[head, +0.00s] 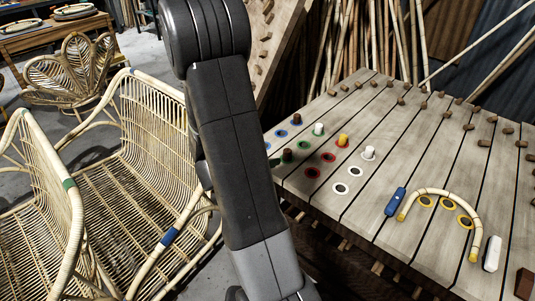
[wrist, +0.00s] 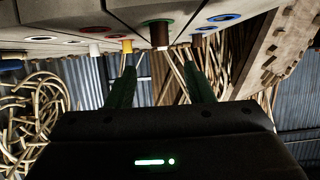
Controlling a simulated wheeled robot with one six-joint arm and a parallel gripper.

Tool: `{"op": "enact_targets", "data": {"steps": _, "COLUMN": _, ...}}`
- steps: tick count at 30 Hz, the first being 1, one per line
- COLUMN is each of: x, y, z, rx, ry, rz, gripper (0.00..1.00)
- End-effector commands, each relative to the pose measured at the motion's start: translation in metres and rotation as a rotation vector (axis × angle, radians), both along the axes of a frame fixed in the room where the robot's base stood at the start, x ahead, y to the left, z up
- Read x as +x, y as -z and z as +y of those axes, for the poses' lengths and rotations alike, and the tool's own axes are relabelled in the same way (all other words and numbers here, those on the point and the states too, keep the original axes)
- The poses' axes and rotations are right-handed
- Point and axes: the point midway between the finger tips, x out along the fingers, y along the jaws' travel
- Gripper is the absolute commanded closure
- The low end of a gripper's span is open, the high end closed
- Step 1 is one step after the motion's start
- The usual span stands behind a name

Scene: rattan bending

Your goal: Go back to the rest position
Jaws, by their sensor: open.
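My gripper (wrist: 160,72) is open in the wrist view, its two dark green fingers apart and nothing held between them. The workbench (wrist: 65,22) appears upside down there, along the top. A brown-topped peg (wrist: 159,37) on a green ring shows beyond the gap between the fingertips; I cannot tell how far away it is.
Brown (head: 287,156), white (head: 318,129) and yellow (head: 342,140) pegs stand among coloured rings. A blue block (head: 396,201) and white block (head: 492,253) flank the rattan. Wooden pegs line the bench's back. Rattan chairs (head: 137,160) stand left of my arm.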

Motion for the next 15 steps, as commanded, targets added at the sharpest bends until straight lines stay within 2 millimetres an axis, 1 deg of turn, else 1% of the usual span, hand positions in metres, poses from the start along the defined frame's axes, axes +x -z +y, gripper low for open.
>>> {"op": "enact_targets", "data": {"steps": 5, "x": 0.007, "y": 0.004, "z": -0.005, "rx": -0.001, "ry": 0.002, "rz": 0.0, "gripper": 0.53}}
{"op": "enact_targets", "data": {"steps": 8, "x": 0.017, "y": 0.01, "z": -0.013, "rx": -0.001, "ry": 0.004, "rz": 0.001, "gripper": 0.53}}
{"op": "enact_targets", "data": {"steps": 15, "x": 0.052, "y": 0.028, "z": -0.039, "rx": -0.001, "ry": 0.004, "rz": 0.001, "gripper": 0.53}}
